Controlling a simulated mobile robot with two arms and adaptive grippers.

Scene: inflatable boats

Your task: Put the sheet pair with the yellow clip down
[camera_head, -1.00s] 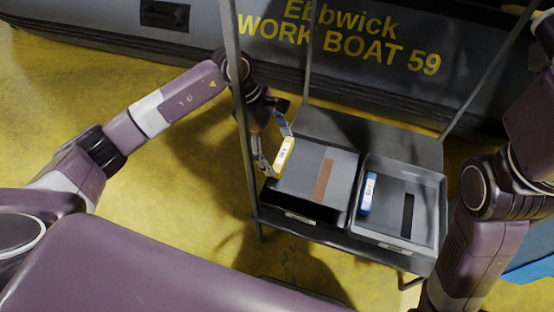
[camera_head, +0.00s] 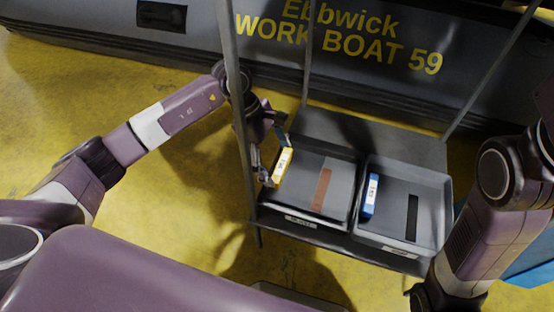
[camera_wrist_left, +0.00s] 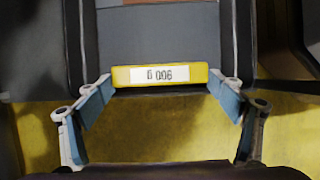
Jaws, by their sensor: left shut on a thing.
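The sheet pair with the yellow clip (camera_head: 283,163) is grey with a brown strip and lies within the left tray's (camera_head: 305,222) outline. Whether it rests on the tray floor I cannot tell. My left gripper (camera_head: 276,158) is shut on the yellow clip at the sheets' left end. In the left wrist view, the yellow clip (camera_wrist_left: 190,75) has a white label and sits between the two blue fingertips. My right arm is at the right; its gripper is out of the picture.
The right tray (camera_head: 446,205) holds a sheet pair with a blue clip (camera_head: 371,195) and a black strip. Both trays stand on a dark cart with upright posts (camera_head: 237,110). A grey boat (camera_head: 400,85) lies behind. Yellow floor is free at the left.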

